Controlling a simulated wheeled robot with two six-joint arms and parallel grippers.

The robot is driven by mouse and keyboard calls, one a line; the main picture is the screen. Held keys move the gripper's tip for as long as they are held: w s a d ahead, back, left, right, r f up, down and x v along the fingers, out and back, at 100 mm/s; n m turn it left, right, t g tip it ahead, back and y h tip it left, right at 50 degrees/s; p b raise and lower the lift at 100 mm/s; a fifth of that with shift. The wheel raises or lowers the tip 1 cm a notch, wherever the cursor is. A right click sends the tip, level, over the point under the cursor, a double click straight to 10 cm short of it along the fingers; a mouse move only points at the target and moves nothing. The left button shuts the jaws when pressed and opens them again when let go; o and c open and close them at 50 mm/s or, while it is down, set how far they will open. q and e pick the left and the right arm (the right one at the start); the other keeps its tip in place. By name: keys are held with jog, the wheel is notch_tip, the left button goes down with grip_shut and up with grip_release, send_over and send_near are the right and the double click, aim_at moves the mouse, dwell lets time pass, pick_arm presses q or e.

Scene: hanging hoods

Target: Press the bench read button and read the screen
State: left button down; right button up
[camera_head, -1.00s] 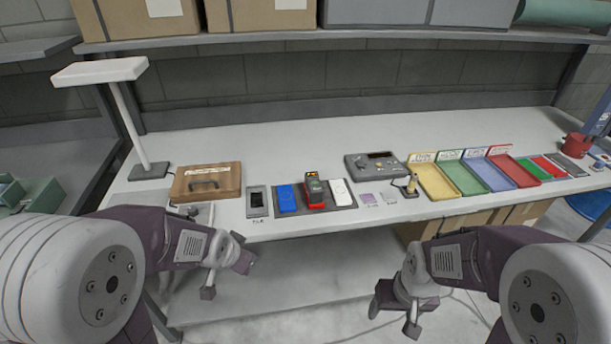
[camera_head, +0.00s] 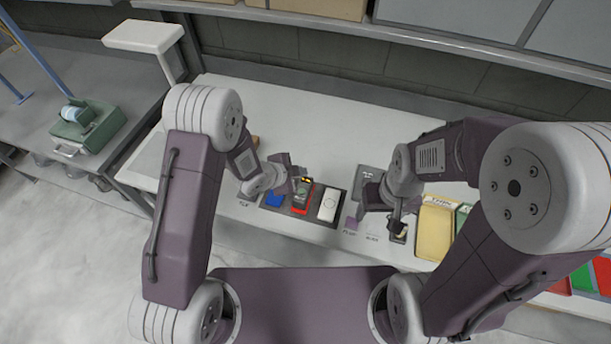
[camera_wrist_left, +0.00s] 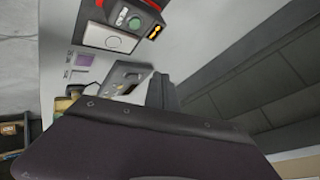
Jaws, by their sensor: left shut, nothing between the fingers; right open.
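A grey bench unit (camera_head: 368,173) lies on the white bench, largely hidden behind my right arm in the head view; its screen cannot be read. Part of a grey box with small controls, seemingly this unit, shows in the left wrist view (camera_wrist_left: 124,78). My left gripper (camera_head: 300,178) is shut and empty, above the back of the red and black handheld device (camera_head: 302,198); contact cannot be told. In the left wrist view its dark fingers (camera_wrist_left: 162,90) overlap the box's edge. My right gripper (camera_head: 396,222) is open over the bench's front part, by a small amber-tipped stand.
A blue block (camera_head: 273,201) and a white block (camera_head: 328,205) flank the red device on a dark mat. A yellow tray (camera_head: 434,228) stands right of my right gripper. A white lamp (camera_head: 145,37) stands at the back left. The bench's back middle (camera_head: 300,125) is clear.

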pick_arm(q)
jog(key=b, duration=0.6)
send_over(300, 193)
notch_tip(300, 193, down, 8)
jog(key=shift+w+r, duration=0.1)
jog(key=shift+r, duration=0.05)
jog(key=shift+f+b, duration=0.3)
jog(key=shift+b, duration=0.25)
jog(key=shift+f, duration=0.1)
jog(key=shift+a, duration=0.1)
pick_arm(e)
notch_tip(300, 193, down, 6)
jog(key=shift+a+f, duration=0.25)
jog(key=shift+a, duration=0.2)
